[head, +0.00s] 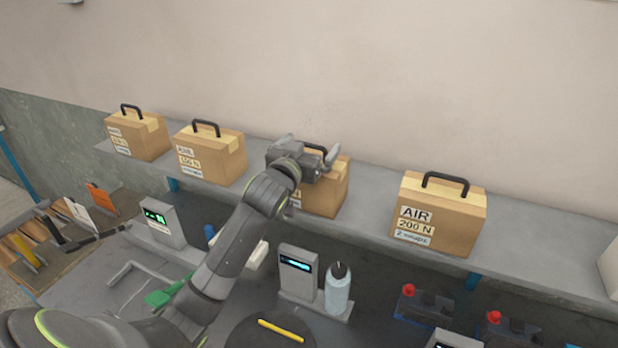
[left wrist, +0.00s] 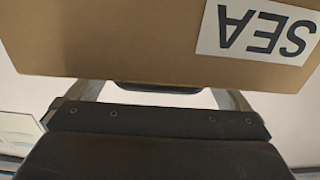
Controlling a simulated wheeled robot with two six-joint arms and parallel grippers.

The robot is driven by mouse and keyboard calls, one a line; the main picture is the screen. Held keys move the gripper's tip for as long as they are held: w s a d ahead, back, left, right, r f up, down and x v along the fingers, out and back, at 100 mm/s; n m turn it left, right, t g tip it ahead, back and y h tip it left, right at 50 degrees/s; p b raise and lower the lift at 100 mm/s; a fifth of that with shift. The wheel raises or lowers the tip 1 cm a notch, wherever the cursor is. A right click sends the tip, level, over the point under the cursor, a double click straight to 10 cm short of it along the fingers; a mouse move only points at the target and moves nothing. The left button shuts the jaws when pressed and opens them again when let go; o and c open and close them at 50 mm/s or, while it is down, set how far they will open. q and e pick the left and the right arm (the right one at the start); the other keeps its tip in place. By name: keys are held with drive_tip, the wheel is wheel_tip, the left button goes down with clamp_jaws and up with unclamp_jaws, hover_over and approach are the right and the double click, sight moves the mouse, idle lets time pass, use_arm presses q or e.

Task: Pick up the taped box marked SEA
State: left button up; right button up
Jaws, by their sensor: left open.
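The taped box marked SEA (head: 327,194) is a brown carton on the grey wall shelf, partly hidden behind my left arm. Its white SEA label (left wrist: 262,30) shows upside down in the left wrist view. A dark strip of its handle (left wrist: 160,87) shows there between my fingers. My left gripper (head: 310,148) is open at the top of this box, with its fingers on either side of the handle. I cannot tell whether they touch it. My right gripper is not in view.
A box marked AIR (head: 436,215) stands to the right on the shelf (head: 370,208). Two similar boxes stand to the left, one nearer (head: 210,155) and one farther (head: 137,136). Below are a bottle (head: 338,290), a display unit (head: 297,273) and batteries with red caps (head: 425,307).

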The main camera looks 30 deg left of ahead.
use_arm(q)
drive_tip(key=shift+c, duration=0.4)
drive_tip(key=c, duration=1.7)
drive_tip(key=shift+d+r, duration=0.1)
drive_tip(key=shift+r, duration=0.25)
drive_tip(key=shift+c, duration=0.8)
drive_tip(key=shift+f, duration=0.1)
drive_tip(key=shift+w, duration=0.1)
